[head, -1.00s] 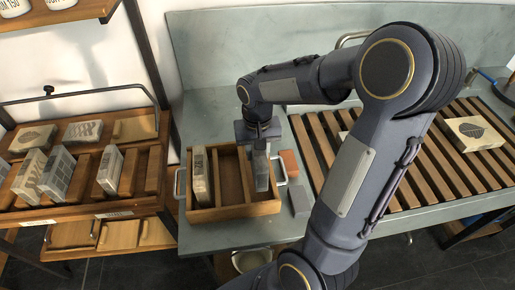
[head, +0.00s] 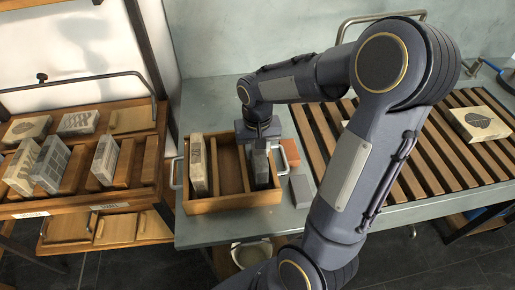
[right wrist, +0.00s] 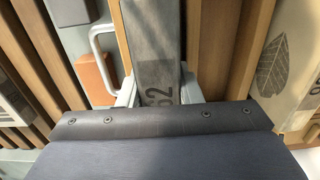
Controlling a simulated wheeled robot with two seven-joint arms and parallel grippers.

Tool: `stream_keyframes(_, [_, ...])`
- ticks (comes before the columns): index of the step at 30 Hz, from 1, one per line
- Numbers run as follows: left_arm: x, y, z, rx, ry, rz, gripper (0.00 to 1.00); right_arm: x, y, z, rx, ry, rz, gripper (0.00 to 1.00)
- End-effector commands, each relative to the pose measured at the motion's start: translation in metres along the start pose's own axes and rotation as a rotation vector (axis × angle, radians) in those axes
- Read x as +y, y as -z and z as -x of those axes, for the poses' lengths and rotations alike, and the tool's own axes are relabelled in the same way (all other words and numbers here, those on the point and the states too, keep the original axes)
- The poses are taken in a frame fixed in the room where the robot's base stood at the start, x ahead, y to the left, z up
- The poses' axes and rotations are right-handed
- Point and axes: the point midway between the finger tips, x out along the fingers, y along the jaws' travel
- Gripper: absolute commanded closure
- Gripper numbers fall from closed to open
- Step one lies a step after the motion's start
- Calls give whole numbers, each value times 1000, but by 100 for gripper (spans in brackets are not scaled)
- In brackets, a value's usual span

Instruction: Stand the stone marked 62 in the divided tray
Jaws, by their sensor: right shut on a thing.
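The stone marked 62 is a grey slab (right wrist: 155,45) with "62" on its near edge in the right wrist view. In the head view the stone (head: 262,170) stands upright within the right-hand compartment of the wooden divided tray (head: 236,204). My right gripper (head: 261,148) is above that compartment, shut on the stone's upper part. The gripper hides the stone's top in the head view. Whether its base touches the tray floor cannot be told. My left gripper is not in view.
A pale stone (head: 198,165) stands in the tray's left compartment. An orange block (head: 290,152) and a grey block (head: 300,190) lie right of the tray. A slatted rack (head: 440,150) is further right. A wooden rack (head: 80,190) with several stones is at left.

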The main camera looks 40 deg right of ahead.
Motion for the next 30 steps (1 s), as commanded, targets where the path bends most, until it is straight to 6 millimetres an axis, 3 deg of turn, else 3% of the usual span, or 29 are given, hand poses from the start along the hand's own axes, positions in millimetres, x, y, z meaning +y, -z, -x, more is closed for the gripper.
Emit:
stream_keyframes(25, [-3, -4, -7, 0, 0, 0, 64, -1, 1, -9, 4, 2, 0, 100])
stream_keyframes(26, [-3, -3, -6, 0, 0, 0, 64, -1, 1, -8, 5, 2, 0, 66])
stream_keyframes(30, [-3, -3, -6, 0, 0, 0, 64, 0, 1, -9, 3, 1, 0, 47])
